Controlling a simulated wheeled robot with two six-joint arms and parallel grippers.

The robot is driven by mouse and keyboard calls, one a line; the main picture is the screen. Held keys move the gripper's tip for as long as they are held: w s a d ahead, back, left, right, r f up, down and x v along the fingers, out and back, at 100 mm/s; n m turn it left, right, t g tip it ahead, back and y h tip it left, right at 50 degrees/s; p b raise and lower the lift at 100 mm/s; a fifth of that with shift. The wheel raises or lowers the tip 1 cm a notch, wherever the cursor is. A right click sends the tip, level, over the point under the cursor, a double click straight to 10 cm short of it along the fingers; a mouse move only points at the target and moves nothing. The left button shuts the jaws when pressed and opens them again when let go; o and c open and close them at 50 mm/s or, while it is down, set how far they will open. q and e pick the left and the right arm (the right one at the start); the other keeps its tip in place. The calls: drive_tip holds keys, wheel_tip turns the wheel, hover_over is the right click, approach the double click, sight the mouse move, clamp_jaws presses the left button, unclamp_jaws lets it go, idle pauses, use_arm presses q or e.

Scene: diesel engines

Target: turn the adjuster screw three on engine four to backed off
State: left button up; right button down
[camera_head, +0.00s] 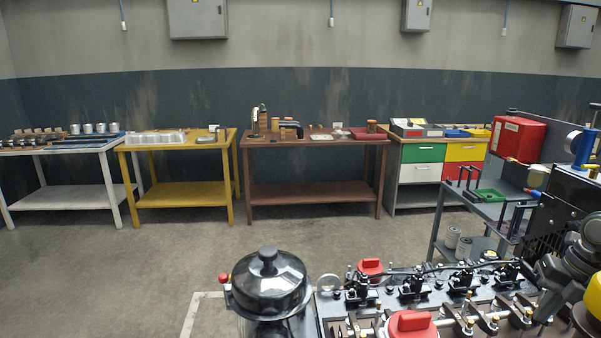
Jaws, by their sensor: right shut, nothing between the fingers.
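An engine (345,303) fills the bottom right of the head view, with a row of black rocker assemblies and several brass-tipped adjuster screws (468,326) along its top. I cannot tell which screw is number three, or read an engine number. My right gripper (545,284) comes in from the right edge over the far right end of the engine top. It is shut and empty; its fingertips are hard to make out, and I cannot tell whether it touches anything. My left gripper is not in view.
Red caps (411,323) and a glossy black canister (268,284) rise from the engine. Workbenches (315,188) line the back wall. Open floor lies at left and centre.

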drive_tip(key=shift+w, duration=0.2)
drive_tip(key=shift+w+d, duration=0.15)
drive_tip(key=shift+w, duration=0.25)
drive_tip(key=shift+d, duration=0.35)
wheel_tip(320, 180, up, 6)
drive_tip(key=p, duration=0.4)
drive_tip(key=shift+d, duration=0.1)
